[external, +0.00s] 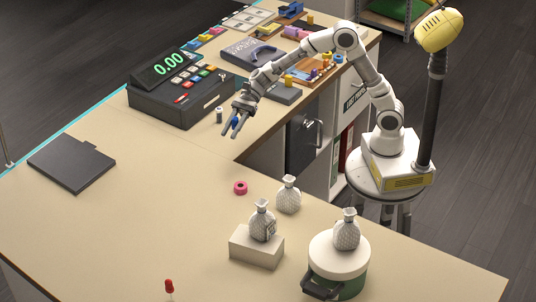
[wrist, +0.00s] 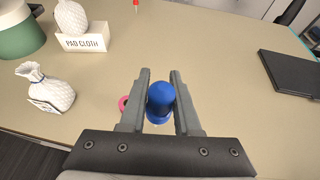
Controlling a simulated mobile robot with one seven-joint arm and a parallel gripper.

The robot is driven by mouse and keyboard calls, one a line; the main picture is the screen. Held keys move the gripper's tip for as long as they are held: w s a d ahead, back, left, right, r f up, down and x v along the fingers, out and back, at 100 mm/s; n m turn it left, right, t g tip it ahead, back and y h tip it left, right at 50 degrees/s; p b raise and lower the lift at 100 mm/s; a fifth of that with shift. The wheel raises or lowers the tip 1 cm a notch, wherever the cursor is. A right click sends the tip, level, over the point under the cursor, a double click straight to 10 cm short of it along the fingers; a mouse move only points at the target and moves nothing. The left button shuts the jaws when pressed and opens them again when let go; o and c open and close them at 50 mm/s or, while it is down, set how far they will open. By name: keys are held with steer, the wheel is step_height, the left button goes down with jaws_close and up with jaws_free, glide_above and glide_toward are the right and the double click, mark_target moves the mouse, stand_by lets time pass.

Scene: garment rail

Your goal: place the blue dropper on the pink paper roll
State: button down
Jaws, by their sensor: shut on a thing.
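My gripper (external: 234,125) is shut on the blue dropper (wrist: 160,98), whose rounded blue top shows between the two fingers in the wrist view. In the external view the dropper is a small blue patch at the fingers (external: 234,121), held above the table. The pink paper roll (external: 240,187) lies on the table, lower in the picture than the gripper and apart from it. In the wrist view the roll (wrist: 123,103) shows as a pink edge beside the left finger, mostly hidden behind it.
A red dropper (external: 169,287) stands at the front. A cash register (external: 181,92) and small grey cylinder (external: 219,115) are near the gripper.

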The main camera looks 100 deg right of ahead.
steer(key=s, duration=0.3)
steer(key=b, duration=0.2)
glide_above(241, 188)
steer(key=w, duration=0.2)
step_height(241, 188, down, 7)
steer(key=shift+s+a+f+n+g+b, duration=0.1)
steer(key=shift+f+b, duration=0.05)
steer(key=shift+f, duration=0.5)
steer(key=shift+s+a+f+n+g+b, duration=0.1)
steer(key=shift+a+f+b, duration=0.1)
steer(key=shift+f, duration=0.4)
steer(key=shift+a+f+n+g+b, duration=0.1)
steer(key=shift+f+b, duration=0.05)
steer(key=shift+f, duration=0.5)
steer(key=shift+f, duration=0.1)
steer(key=shift+f, duration=0.15)
steer(key=c, duration=0.6)
jaws_free()
steer(key=shift+r, duration=0.2)
